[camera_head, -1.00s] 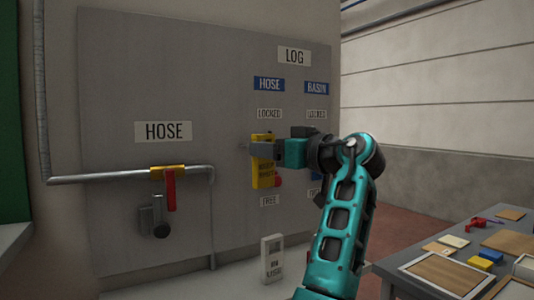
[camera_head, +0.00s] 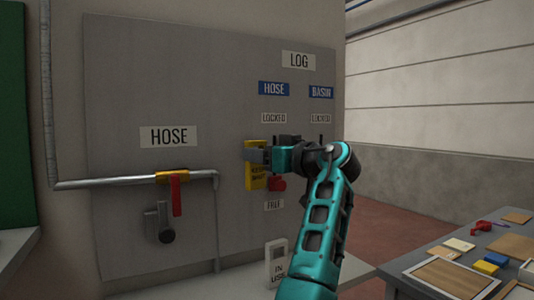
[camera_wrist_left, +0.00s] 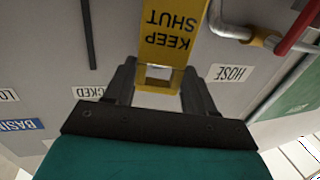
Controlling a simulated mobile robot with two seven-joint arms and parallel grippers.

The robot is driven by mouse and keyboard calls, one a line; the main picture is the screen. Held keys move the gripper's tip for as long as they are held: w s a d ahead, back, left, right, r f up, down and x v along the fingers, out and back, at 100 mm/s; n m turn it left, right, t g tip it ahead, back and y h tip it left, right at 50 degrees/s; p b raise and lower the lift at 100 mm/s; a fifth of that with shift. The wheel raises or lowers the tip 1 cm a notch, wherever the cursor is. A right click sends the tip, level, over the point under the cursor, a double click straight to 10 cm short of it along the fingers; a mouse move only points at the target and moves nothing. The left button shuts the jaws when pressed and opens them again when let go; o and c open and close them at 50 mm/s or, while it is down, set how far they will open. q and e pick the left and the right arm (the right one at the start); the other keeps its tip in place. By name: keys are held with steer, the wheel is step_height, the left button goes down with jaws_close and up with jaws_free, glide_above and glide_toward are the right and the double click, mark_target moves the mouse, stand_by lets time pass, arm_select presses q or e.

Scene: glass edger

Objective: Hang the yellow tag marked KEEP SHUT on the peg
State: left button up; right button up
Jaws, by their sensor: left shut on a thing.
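The yellow tag marked KEEP SHUT (camera_head: 256,180) is held upright in front of the grey panel, left of the red knob. My left gripper (camera_head: 257,156) is shut on its upper part, reaching in from the right. In the left wrist view the tag (camera_wrist_left: 165,28) appears upside down, with its pale-centred end between my fingers (camera_wrist_left: 158,82). I cannot make out the peg now; the tag and gripper cover that part of the panel. Whether the tag touches the panel is not clear. My right gripper is not in view.
The grey panel (camera_head: 120,90) carries a red knob (camera_head: 277,184) close to the tag, HOSE and BASIN labels, and a pipe with a red-handled valve (camera_head: 175,195) at left. An IN USE sign (camera_head: 277,263) stands below. A table (camera_head: 400,268) with small items is at right.

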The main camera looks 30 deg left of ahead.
arm_select(q)
steer(key=shift+x, duration=0.8)
steer(key=shift+w+a+p, duration=0.3)
steer(key=shift+w+a, duration=0.05)
steer(key=shift+w+a+f, duration=0.3)
steer(key=shift+a+f, duration=0.2)
steer(key=shift+a, duration=0.05)
steer(key=o, duration=1.1)
